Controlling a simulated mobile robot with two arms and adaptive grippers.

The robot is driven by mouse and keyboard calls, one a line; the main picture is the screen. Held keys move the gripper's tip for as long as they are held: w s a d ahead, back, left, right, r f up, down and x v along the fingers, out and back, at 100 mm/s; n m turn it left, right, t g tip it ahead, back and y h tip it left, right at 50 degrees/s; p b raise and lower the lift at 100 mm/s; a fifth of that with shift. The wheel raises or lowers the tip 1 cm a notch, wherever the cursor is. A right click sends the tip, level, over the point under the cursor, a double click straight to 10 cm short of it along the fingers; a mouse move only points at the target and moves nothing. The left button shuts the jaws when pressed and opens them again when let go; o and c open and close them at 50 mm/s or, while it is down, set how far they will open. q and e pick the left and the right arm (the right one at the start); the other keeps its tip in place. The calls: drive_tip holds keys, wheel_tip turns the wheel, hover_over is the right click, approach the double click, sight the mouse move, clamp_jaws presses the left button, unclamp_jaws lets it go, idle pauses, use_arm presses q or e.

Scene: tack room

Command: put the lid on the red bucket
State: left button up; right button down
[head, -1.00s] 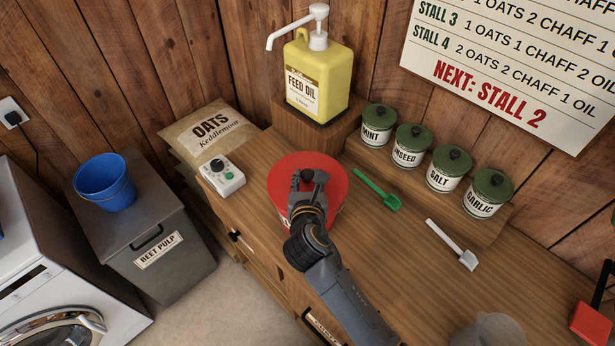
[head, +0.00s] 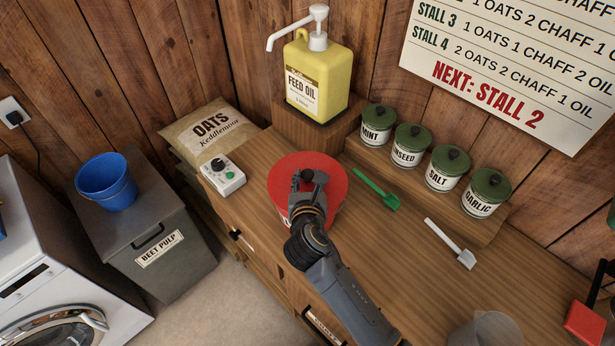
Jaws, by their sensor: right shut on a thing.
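The red lid (head: 326,170) is a flat disc that lies over the top of the red bucket (head: 328,219) on the wooden counter. Only a little of the bucket's side and white label shows below the lid and behind my arm. I cannot tell whether the lid's rim is fully seated or slightly raised. My right gripper (head: 308,179) is shut at the middle of the lid from above, and its fingers hide the part they grip. My left gripper is not in view.
A green scoop (head: 378,189) and a white scoop (head: 450,244) lie to the right. Behind stand a feed oil jug (head: 318,78) and several green-lidded jars (head: 411,146). A small white device (head: 222,177) and oats sack (head: 213,136) are left. A clear jug (head: 487,330) stands at the front.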

drive_tip(key=shift+f+b, duration=0.3)
drive_tip(key=shift+f, duration=0.25)
drive_tip(key=c, duration=1.3)
unclamp_jaws()
drive_tip(key=shift+p+v, duration=0.8)
drive_tip(key=shift+v, duration=0.05)
drive_tip(key=shift+p+v, duration=1.4)
drive_tip(key=shift+v, duration=0.65)
drive_tip(key=shift+s, duration=0.25)
drive_tip(key=shift+v, duration=2.4)
